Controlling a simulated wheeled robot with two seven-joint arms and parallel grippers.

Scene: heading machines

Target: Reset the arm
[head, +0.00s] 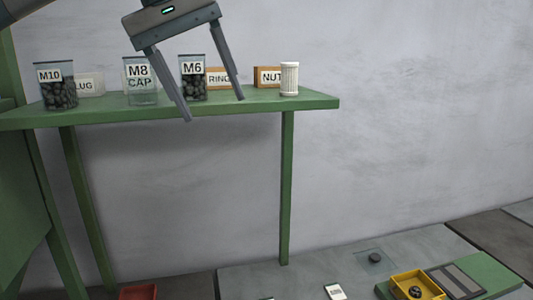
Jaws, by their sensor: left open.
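My left gripper (213,110) hangs from the top of the head view, tilted, with its two long fingers spread apart and nothing between them that it grips. It is in front of the green shelf (255,107), and its fingers overlap the M8 CAP and M6 containers in the picture. I cannot tell its exact distance from them. Part of my left arm (20,8) shows at the top left corner. My right gripper is not in view.
The shelf holds an M10 jar (60,95), an M8 CAP container (141,95), an M6 jar (192,88), labelled boxes including NUT (267,76), and a white ribbed cylinder (289,79). Below right, a yellow bin (428,284) sits on a green board (496,270). The wall is bare at right.

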